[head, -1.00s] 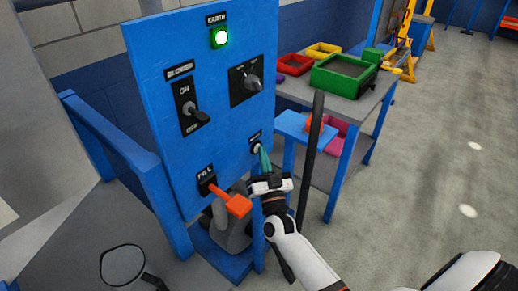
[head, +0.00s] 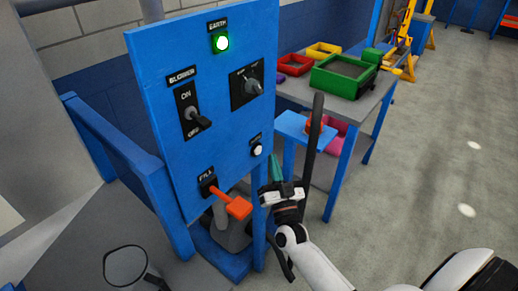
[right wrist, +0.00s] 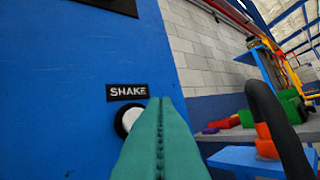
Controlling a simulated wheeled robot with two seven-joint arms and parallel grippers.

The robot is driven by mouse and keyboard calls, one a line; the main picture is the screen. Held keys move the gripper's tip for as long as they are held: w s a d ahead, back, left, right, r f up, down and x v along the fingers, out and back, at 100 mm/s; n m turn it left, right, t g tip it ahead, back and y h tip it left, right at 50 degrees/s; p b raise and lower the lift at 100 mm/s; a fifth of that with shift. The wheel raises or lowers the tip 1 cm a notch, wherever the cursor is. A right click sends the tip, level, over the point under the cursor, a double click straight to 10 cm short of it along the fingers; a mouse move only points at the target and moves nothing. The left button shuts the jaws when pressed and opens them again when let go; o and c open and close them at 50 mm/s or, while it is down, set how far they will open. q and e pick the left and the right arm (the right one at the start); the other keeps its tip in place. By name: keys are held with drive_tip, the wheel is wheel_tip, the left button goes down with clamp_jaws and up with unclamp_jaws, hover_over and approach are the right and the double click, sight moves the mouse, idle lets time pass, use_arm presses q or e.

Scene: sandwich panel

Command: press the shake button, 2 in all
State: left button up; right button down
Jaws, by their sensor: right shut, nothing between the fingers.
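The shake button (head: 257,150) is a small white round button low on the right side of the blue panel (head: 222,110). In the right wrist view the button (right wrist: 127,121) sits under the SHAKE label (right wrist: 127,92), its right part hidden by my fingers. My right gripper (head: 273,168) has teal fingers, shut with nothing between them. In the head view it is apart from the button, to its right and a little below. In the wrist view the closed fingers (right wrist: 160,130) point toward the panel just right of the button. My left gripper is not in view.
The panel also bears a lit green EARTH lamp (head: 221,43), a BLOWER switch (head: 192,116), a rotary knob (head: 250,86) and an orange FILL lever (head: 237,207). A dark curved bar (head: 312,145) stands close right of my gripper. A table with bins (head: 345,77) is behind.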

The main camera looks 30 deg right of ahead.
drive_tip(key=s, duration=0.1)
drive_tip(key=s+d, duration=0.1)
drive_tip(key=shift+s+d+p, duration=0.1)
drive_tip(key=shift+s+p, duration=0.25)
idle(0.6)
drive_tip(key=s+a+f+n+g+y, duration=0.2)
drive_tip(key=s+f+g, duration=0.1)
drive_tip(key=f, duration=0.8)
drive_tip(key=s+a+f+n+g+y, duration=0.2)
drive_tip(key=s+a+f+g, duration=0.15)
drive_tip(key=f, duration=0.85)
drive_tip(key=s+a+f+n+g+y, duration=0.15)
drive_tip(key=f+g, duration=0.25)
drive_tip(key=f, duration=0.7)
drive_tip(key=s+f+g, duration=0.3)
drive_tip(key=s+f, duration=0.3)
drive_tip(key=s, duration=0.5)
drive_tip(key=s+a+f+n+g, duration=0.1)
drive_tip(key=s+f+g, duration=0.3)
drive_tip(key=s+f, duration=0.3)
drive_tip(key=s+f+n+g, duration=0.1)
drive_tip(key=s+f+g, duration=0.3)
drive_tip(key=s, duration=1.2)
wheel_tip(320, 180, down, 3)
drive_tip(key=shift+s+a+r+y, duration=0.1)
drive_tip(key=shift+s+a+y, duration=0.05)
drive_tip(key=shift+a+y, duration=0.2)
